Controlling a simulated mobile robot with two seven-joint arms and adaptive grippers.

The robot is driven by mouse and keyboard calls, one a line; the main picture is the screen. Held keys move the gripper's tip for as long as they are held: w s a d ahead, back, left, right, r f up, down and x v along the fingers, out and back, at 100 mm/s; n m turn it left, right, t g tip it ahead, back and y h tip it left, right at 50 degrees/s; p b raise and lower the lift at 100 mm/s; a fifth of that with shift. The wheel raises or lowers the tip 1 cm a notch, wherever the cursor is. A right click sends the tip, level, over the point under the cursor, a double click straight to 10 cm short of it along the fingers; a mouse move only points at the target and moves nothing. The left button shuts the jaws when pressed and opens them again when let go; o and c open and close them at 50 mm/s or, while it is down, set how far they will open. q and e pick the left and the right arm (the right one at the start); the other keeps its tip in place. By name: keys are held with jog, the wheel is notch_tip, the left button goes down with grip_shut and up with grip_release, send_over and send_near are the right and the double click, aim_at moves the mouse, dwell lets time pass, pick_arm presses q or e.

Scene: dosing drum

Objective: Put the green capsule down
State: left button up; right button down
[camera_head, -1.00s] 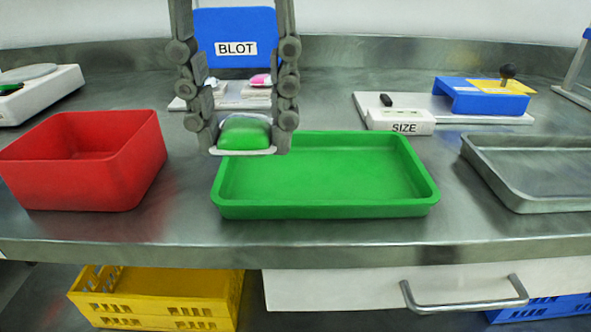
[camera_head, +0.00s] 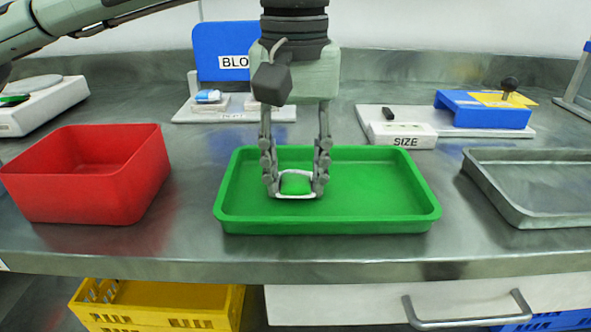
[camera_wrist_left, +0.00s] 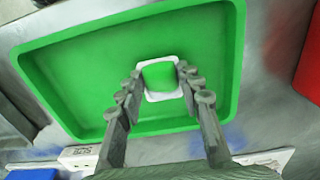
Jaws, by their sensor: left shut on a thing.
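The green capsule (camera_head: 296,184) sits in a small white-rimmed holder between the fingers of my left gripper (camera_head: 295,188). The gripper points down and is shut on it, inside the outline of the green tray (camera_head: 385,222). In the left wrist view the capsule (camera_wrist_left: 159,77) shows between the fingertips (camera_wrist_left: 158,85), over the tray floor (camera_wrist_left: 85,65). Whether it touches the tray floor I cannot tell. My right gripper does not show.
A red bin (camera_head: 75,190) stands left of the tray and a grey metal tray (camera_head: 530,205) stands right. Behind are the BLOT stand (camera_head: 225,40), with a blue-and-white item (camera_head: 208,96), and the SIZE station (camera_head: 403,135). The right part of the green tray is clear.

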aim_at(296, 180)
pick_arm(q)
jog(key=shift+f, duration=0.1)
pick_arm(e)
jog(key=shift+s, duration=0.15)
pick_arm(q)
jog(key=shift+f, duration=0.1)
jog(key=o, duration=0.7)
jog(key=shift+o, duration=1.3)
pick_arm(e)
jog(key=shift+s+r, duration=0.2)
pick_arm(q)
jog(key=shift+r, duration=0.2)
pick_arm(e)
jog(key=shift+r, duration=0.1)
pick_arm(q)
jog(key=shift+r, duration=0.25)
notch_tip(296, 180, up, 12)
jog(key=shift+f+p, duration=0.2)
jog(key=shift+p, duration=0.2)
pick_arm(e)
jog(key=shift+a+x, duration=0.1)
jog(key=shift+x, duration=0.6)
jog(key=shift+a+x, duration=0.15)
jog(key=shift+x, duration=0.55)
